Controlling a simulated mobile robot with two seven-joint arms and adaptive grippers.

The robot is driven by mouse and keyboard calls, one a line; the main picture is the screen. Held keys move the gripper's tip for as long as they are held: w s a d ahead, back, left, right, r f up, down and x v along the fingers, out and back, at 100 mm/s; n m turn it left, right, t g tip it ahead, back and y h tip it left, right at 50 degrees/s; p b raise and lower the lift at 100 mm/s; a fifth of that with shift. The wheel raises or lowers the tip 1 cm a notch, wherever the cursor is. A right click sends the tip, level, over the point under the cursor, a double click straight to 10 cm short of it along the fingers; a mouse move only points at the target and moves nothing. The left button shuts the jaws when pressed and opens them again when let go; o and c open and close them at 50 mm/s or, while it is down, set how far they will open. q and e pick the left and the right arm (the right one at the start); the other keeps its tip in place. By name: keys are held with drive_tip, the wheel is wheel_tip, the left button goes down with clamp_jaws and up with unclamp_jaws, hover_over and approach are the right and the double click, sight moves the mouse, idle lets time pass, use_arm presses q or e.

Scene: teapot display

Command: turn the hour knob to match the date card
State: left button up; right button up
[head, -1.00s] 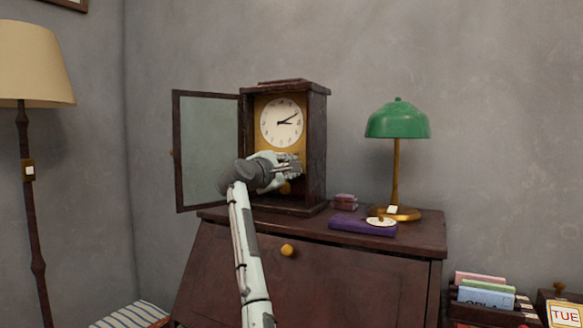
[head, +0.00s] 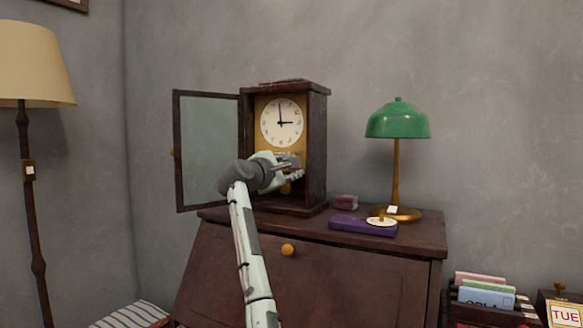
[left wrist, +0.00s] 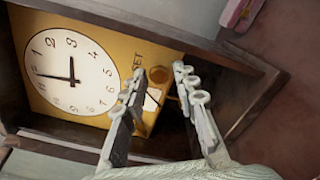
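The wooden clock (head: 314,150) stands on the cabinet with its glass door (head: 207,150) swung open to the left. Its white dial (head: 282,122) shows the short hand at 3 and the long hand at about 12. My left gripper (head: 299,168) is in front of the case below the dial. In the left wrist view its two fingers (left wrist: 160,73) are spread, with a round brass knob (left wrist: 160,75) between the tips beside lettering that ends in "ET". A gap shows on both sides of the knob. The date card (head: 565,316) reading "TUE" is cut off at lower right.
A green lamp (head: 397,122), a purple box (head: 362,226) and a small reddish box (head: 345,201) are right of the clock on the cabinet (head: 425,234). A card rack (head: 488,314) stands lower right. A floor lamp (head: 33,65) is at left.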

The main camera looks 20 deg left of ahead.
use_arm(q)
drive_tip(key=s, duration=1.2)
drive_tip(key=shift+a, duration=0.45)
